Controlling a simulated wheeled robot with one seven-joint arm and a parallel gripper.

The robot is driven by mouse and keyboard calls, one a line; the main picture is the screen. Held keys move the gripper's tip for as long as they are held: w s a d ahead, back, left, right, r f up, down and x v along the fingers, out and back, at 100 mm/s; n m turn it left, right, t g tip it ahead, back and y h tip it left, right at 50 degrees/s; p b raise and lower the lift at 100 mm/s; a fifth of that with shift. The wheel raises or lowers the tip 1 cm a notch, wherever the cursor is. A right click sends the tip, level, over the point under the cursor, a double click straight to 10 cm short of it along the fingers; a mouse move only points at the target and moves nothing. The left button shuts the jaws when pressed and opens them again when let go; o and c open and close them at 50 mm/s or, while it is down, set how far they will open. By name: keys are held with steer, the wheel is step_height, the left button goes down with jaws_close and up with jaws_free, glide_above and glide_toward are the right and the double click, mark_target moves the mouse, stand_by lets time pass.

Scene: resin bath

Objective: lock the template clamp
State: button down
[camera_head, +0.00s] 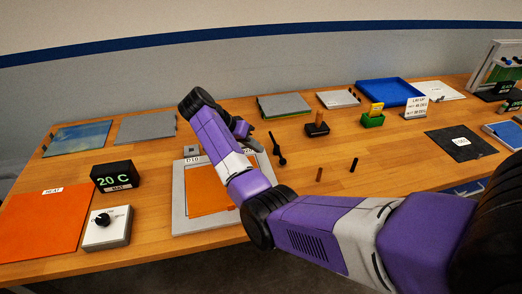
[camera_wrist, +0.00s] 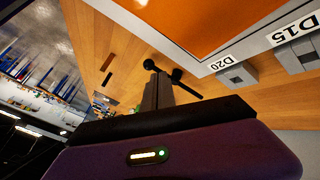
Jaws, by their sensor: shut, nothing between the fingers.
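A black lever with a round knob (camera_head: 277,149), which looks like the clamp handle, stands at the right of the grey template frame (camera_head: 178,205). The frame holds an orange sheet (camera_head: 205,198). In the wrist view the lever's knob (camera_wrist: 150,65) shows just beyond my fingertips, and its black bar runs down to the right. My gripper (camera_wrist: 157,80) is shut and empty, and its fingers overlap part of the lever; I cannot tell whether they touch it. In the head view my gripper (camera_head: 254,145) is partly hidden by my wrist, left of the lever.
Labels D20 (camera_wrist: 231,79) and D15 (camera_wrist: 293,29) sit along the frame edge beside grey blocks. A 20 C display (camera_head: 115,178) and a knob box (camera_head: 107,228) stand left.

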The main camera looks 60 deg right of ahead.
mark_target(276, 146)
steer(key=p+x, duration=0.1)
steer(key=x, duration=0.7)
steer(key=shift+s+d+f+p, duration=0.1)
steer(key=shift+d+f+p, duration=0.05)
steer(key=shift+f+p, duration=0.15)
steer(key=shift+s, duration=0.1)
